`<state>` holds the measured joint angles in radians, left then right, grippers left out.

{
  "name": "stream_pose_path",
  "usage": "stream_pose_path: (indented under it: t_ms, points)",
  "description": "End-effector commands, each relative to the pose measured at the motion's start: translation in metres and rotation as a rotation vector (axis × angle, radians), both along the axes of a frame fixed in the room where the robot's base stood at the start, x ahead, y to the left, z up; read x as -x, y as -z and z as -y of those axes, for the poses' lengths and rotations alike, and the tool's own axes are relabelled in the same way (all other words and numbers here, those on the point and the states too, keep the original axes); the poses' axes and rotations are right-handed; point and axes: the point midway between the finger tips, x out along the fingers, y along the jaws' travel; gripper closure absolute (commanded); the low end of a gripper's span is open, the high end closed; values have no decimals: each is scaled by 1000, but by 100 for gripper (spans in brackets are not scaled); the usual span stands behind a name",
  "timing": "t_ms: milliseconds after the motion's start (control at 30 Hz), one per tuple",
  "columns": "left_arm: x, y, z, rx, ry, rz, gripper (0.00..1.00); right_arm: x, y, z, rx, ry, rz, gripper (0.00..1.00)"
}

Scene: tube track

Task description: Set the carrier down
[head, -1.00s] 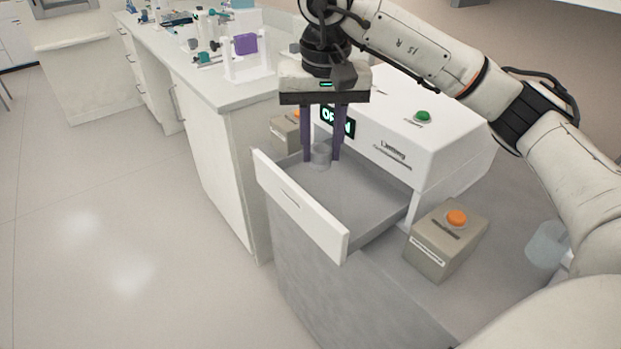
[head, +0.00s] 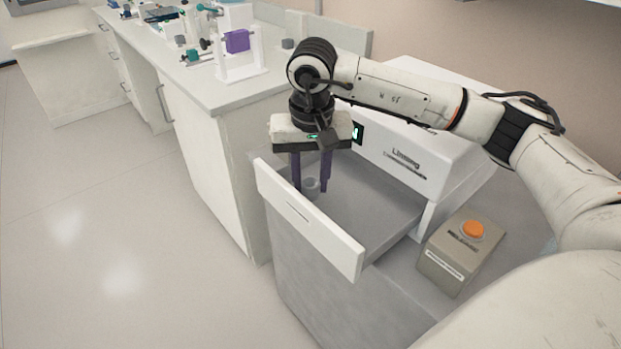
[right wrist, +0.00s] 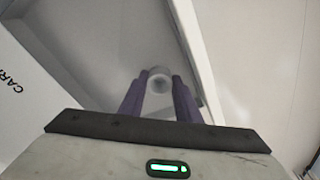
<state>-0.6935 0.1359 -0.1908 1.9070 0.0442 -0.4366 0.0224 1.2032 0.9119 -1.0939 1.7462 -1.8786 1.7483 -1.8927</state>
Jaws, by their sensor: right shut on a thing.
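The carrier (head: 312,184) is a small, pale grey, see-through cylinder. My right gripper (head: 310,188) points down and is shut on it, with a purple finger on each side. The carrier is inside the pulled-out grey drawer (head: 375,205) of the white machine (head: 415,150), near the drawer's front left. In the right wrist view the carrier (right wrist: 160,80) shows between the fingertips over the drawer floor. I cannot tell whether its base touches the floor. My left gripper is not in view.
The drawer's white front panel (head: 308,222) stands close to the gripper. A grey-brown box with an orange button (head: 473,229) is right of the drawer. A white lab bench (head: 210,90) with equipment stands at the left. The rest of the drawer floor looks clear.

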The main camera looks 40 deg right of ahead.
Motion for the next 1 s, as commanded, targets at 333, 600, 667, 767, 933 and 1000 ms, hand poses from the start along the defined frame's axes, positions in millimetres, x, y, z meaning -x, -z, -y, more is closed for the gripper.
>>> stream_pose_path:
  t_ms: [333, 600, 667, 767, 933, 1000]
  points:
    - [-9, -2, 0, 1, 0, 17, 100, 0, 6, 0, 0, 0, 2, 95]
    - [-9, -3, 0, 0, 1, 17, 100, 0, 6, 0, 0, 0, 1, 51]
    - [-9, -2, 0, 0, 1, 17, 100, 0, 6, 0, 0, 0, 1, 51]
    - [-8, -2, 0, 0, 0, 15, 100, 0, 6, 0, 0, 0, 1, 51]
    - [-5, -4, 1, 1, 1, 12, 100, -1, -3, -1, -1, 0, 4, 51]
    - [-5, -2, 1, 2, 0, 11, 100, 0, -14, -1, -2, 0, 5, 51]
